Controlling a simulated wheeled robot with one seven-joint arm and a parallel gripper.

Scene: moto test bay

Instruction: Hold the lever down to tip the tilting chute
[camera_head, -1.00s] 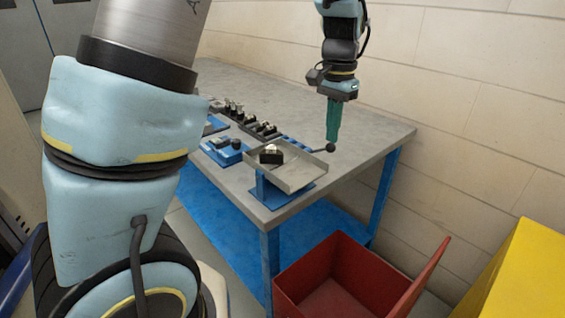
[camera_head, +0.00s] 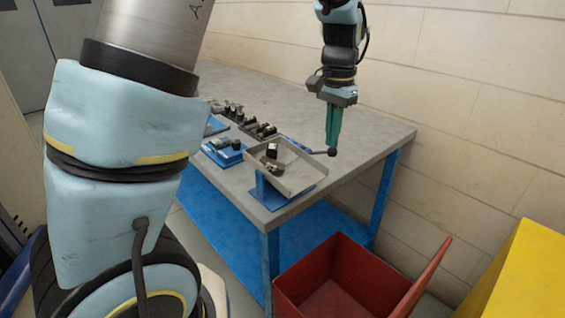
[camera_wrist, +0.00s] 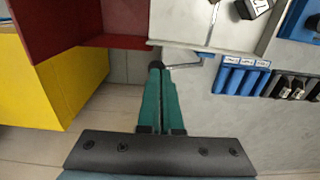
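The tilting chute (camera_head: 296,178) is a grey, shallow tray on a blue stand at the table's near corner. It slopes down toward the table's near edge. Dark and silver parts (camera_head: 272,152) lie inside it; the wrist view cuts them off at the top. A thin lever with a black ball end (camera_head: 332,152) sticks out from its right side. My gripper (camera_head: 331,146) points down with its teal fingers together, tips at the ball and apparently touching it.
A red open bin (camera_head: 335,262) stands on the floor below the chute's near edge. A blue fixture (camera_head: 222,155) and several small parts (camera_head: 262,130) are left of the chute. A yellow box (camera_head: 525,275) is at the right, and a wall lies behind the table.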

